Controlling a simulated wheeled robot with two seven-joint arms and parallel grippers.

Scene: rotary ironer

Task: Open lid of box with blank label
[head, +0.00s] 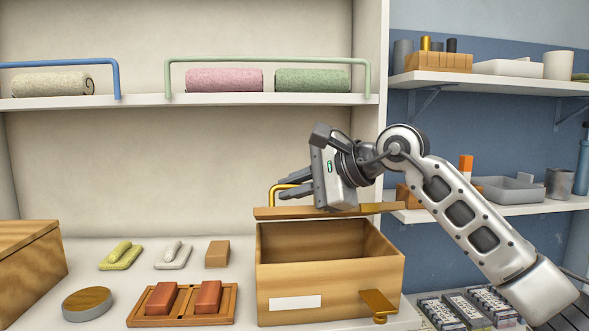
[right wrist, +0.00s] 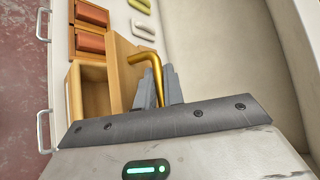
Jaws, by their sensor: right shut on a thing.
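The wooden box (head: 330,275) with a blank white label (head: 295,303) stands on the counter, its top open and its inside showing. Its wooden lid (head: 262,213) is raised above the back edge, seen nearly edge-on. A brass handle (head: 280,191) is on the lid. My right gripper (head: 290,189) is shut on the handle in the head view. In the right wrist view, the brass handle (right wrist: 150,62) rises between the grey fingers (right wrist: 158,92). Part of the lid is hidden behind my right gripper. My left gripper is not in view.
A brass latch (head: 378,303) hangs at the box's front right. Another wooden box (head: 30,265) stands at the left. A wooden tray (head: 183,320) with two red blocks and a round wooden-topped tin (head: 87,302) lie between. A shelf (head: 270,99) with rolled towels runs above.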

